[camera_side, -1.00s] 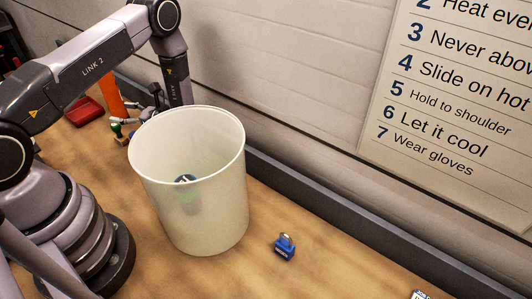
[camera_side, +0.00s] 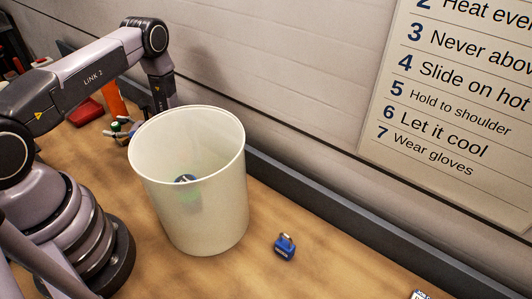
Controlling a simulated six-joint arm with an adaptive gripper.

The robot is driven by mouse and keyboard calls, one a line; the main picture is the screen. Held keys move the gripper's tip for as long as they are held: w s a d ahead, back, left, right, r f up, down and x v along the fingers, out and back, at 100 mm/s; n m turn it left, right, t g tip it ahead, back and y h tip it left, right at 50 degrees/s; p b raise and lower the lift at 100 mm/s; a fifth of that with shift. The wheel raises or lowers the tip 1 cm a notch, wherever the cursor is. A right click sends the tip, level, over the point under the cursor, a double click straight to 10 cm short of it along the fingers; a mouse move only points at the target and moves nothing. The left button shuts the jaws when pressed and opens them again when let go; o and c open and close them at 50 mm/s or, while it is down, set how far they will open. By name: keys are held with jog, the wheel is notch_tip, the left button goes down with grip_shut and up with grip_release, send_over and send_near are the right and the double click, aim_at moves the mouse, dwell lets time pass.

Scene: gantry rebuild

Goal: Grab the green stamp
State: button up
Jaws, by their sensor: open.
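An orange upright thing (camera_side: 115,97) and a red tray (camera_side: 86,111) are behind. The wall is close behind.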

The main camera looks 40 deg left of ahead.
grip_shut()
dwell(0.3)
